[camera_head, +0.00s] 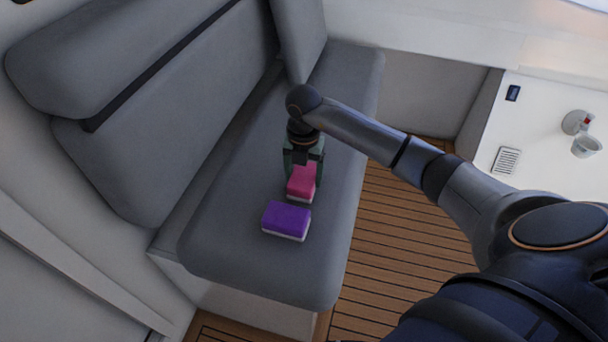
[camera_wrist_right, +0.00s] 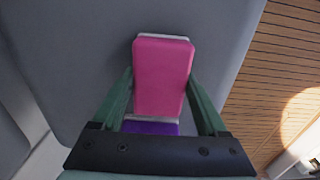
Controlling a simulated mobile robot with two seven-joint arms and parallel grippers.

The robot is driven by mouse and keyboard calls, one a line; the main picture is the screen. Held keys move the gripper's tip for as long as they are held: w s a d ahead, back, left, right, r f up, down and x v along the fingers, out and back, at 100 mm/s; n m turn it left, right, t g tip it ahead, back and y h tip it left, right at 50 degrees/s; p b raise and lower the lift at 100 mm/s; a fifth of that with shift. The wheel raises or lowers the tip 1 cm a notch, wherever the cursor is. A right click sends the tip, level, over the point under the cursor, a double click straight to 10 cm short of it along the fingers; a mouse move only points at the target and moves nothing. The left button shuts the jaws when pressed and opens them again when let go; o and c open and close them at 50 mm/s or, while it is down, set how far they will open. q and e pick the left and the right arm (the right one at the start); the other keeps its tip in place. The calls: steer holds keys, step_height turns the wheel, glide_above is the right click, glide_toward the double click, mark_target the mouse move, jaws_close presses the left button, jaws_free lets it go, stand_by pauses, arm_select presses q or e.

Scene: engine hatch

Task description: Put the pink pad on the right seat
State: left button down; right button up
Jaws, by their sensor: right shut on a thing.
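The pink pad (camera_head: 301,183) has a pale underside and is at the grey seat (camera_head: 240,255), in the middle of the head view. My right gripper (camera_head: 303,178) is shut on it, with a finger on each side. In the right wrist view the pink pad (camera_wrist_right: 163,78) lies between the green fingers (camera_wrist_right: 163,98). I cannot tell whether the pad touches the seat. A purple pad (camera_head: 287,220) lies on the seat just in front of the pink one; its edge shows in the wrist view (camera_wrist_right: 150,127). My left gripper is not in view.
Grey backrest cushions (camera_head: 170,120) rise along the left side of the seat. Slatted wooden floor (camera_head: 400,240) lies to the right. The seat's front part is clear.

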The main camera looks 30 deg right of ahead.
mark_target(304, 175)
steer(key=shift+f, duration=0.1)
steer(key=o, duration=1.1)
step_height(304, 175, up, 12)
steer(key=p, duration=0.1)
steer(key=shift+p, duration=0.4)
steer(key=shift+s+a, duration=0.1)
steer(key=shift+s, duration=0.05)
